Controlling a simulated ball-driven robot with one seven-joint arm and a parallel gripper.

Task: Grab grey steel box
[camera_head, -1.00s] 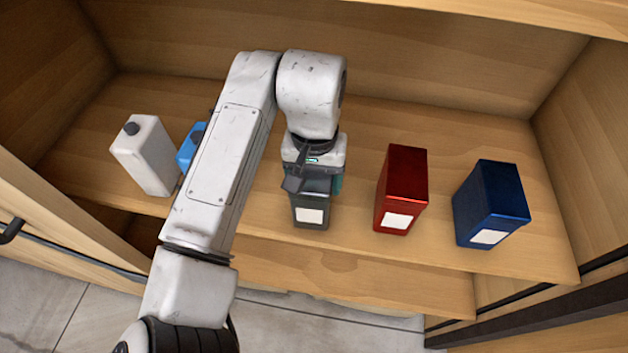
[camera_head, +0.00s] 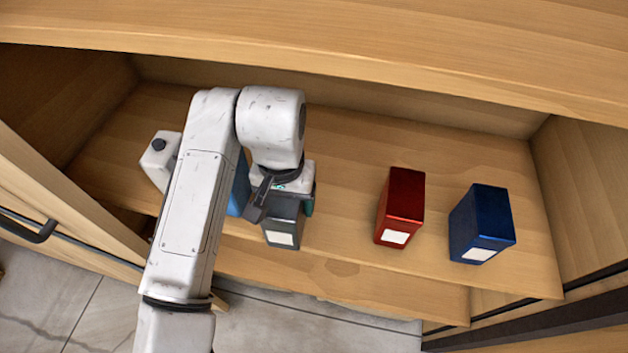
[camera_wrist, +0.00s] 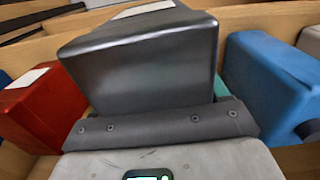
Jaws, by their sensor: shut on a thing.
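The grey steel box (camera_head: 283,232) has a white label on its front and is in my gripper (camera_head: 280,203), at the front of the wooden shelf in the head view. In the wrist view the grey steel box (camera_wrist: 150,68) fills the middle, right against the dark edge of my gripper (camera_wrist: 160,125). My gripper is shut on the box; the fingertips are mostly hidden. I cannot tell whether the box is clear of the shelf.
A red box (camera_head: 400,207) and a dark blue box (camera_head: 482,224) stand on the shelf (camera_head: 350,170) to the right. An upper board (camera_head: 350,40) hangs over the shelf.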

